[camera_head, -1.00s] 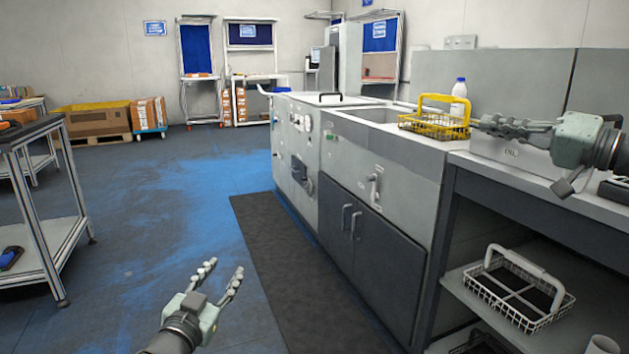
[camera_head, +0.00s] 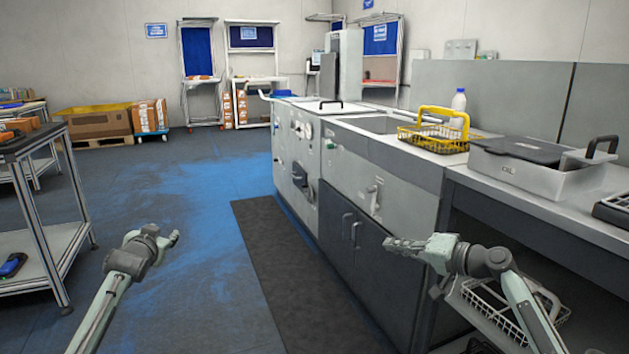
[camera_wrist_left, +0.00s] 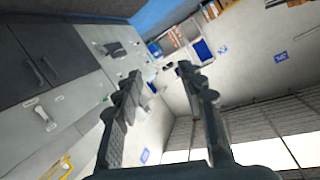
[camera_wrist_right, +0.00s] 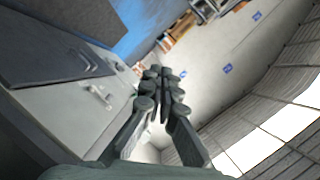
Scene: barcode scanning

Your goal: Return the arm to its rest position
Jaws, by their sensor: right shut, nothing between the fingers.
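My right arm reaches in from the lower right in the head view. Its gripper (camera_head: 405,245) is in the air in front of the dark cabinet doors, pointing left, clear of the counter. In the right wrist view its fingers (camera_wrist_right: 163,80) are together with nothing between them. My left arm comes up from the lower left in the head view, its gripper (camera_head: 162,238) over open floor, partly hidden behind its wrist. In the left wrist view the left fingers (camera_wrist_left: 160,75) stand apart with nothing between them.
On the counter stand a yellow wire basket (camera_head: 437,135), a white bottle (camera_head: 458,103) and a grey box (camera_head: 540,165). A white wire basket (camera_head: 490,300) is on the shelf below, behind my right arm. A shelf cart (camera_head: 50,240) stands at the left. The floor between is clear.

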